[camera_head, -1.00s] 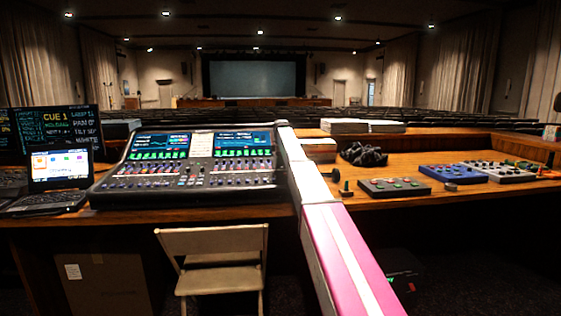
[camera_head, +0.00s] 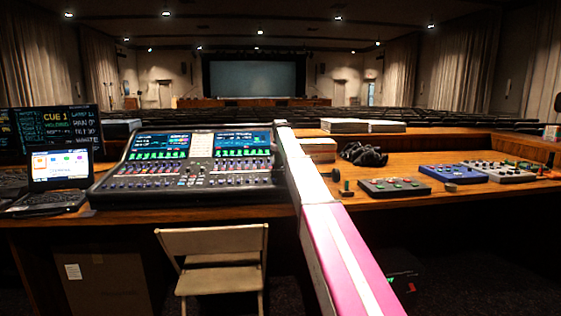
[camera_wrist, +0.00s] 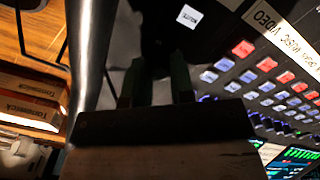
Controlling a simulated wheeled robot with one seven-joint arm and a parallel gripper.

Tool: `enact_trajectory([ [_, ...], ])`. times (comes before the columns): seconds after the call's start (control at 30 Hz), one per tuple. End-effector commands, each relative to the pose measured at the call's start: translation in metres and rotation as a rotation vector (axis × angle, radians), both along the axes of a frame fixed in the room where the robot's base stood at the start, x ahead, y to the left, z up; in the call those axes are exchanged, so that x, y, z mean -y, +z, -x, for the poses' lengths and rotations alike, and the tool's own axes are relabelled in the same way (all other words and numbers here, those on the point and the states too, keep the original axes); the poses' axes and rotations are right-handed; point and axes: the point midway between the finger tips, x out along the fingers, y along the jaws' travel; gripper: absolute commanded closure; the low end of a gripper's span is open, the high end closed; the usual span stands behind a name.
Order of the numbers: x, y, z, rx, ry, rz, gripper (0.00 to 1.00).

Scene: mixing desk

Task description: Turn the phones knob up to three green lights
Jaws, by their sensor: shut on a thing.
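The mixing desk (camera_head: 120,188) stands on the wooden counter left of centre, with lit screens, rows of faders and coloured buttons. Its panel also shows in the wrist view (camera_wrist: 215,52), with red, white and blue lit keys. In the head view my gripper is not distinguishable.
A laptop (camera_head: 60,167) stands left of the desk. Dark headphones (camera_head: 363,155), a grey button box (camera_head: 394,188) and a blue box (camera_head: 453,173) lie on the right counter. A folding chair (camera_head: 212,245) stands in front.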

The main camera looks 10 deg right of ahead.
Motion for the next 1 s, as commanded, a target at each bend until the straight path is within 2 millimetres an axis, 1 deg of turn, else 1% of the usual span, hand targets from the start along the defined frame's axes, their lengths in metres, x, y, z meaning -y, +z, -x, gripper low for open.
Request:
enact_trajectory([
  [0.1,-0.0001,0.0002,-0.0001,0.0,-0.05,-0.005,1.0],
  [0.33,-0.0002,0.0002,-0.0002,-0.001,-0.104,-0.011,1.0],
  [0.77,-0.0001,0.0003,0.0,0.0,-0.112,-0.012,1.0],
  [0.8,-0.0001,0.0003,0.0,0.0,-0.112,-0.012,0.74],
  [0.87,-0.0001,0.0002,-0.0001,0.0,-0.112,-0.012,0.55],
  [0.9,-0.0001,0.0002,-0.0001,0.0,-0.112,-0.012,0.52],
  [1.0,0.0,0.0002,-0.0001,0.0,-0.112,-0.012,0.52],
])
